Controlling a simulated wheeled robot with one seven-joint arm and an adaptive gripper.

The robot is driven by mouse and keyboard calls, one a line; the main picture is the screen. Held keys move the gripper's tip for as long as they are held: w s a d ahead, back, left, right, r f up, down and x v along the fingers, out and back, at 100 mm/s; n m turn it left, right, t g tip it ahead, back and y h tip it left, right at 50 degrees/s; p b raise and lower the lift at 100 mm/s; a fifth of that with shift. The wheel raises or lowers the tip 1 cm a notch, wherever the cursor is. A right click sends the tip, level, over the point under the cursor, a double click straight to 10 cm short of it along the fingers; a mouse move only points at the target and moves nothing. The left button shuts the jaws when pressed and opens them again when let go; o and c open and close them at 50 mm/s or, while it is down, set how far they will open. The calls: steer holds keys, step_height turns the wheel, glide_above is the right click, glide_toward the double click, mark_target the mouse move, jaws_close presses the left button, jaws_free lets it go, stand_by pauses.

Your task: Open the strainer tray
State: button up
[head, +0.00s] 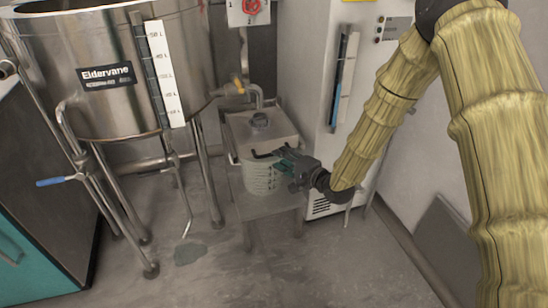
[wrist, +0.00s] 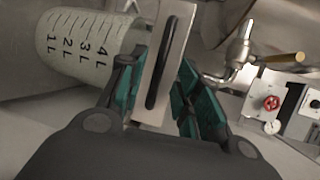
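The strainer tray appears to be the grey metal box (head: 262,128) with a dark cap on top, standing under the tap on a low stand. Its front plate with a long dark handle (wrist: 162,62) shows close up in the wrist view. My gripper (head: 285,160) is at the box's front right, beside the handle. In the wrist view its teal fingers (wrist: 160,82) are apart, one on each side of the handle. I cannot tell whether they touch it. The inside of the tray is hidden.
A measuring jug (head: 262,180) stands just below the box, close to my gripper; it also shows in the wrist view (wrist: 85,45). A large steel kettle (head: 105,60) is at left. A white cabinet (head: 305,70) stands behind. The tap (head: 240,88) is above the box.

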steer(key=shift+b+x, duration=0.5)
steer(key=shift+x, duration=1.9)
jaws_close()
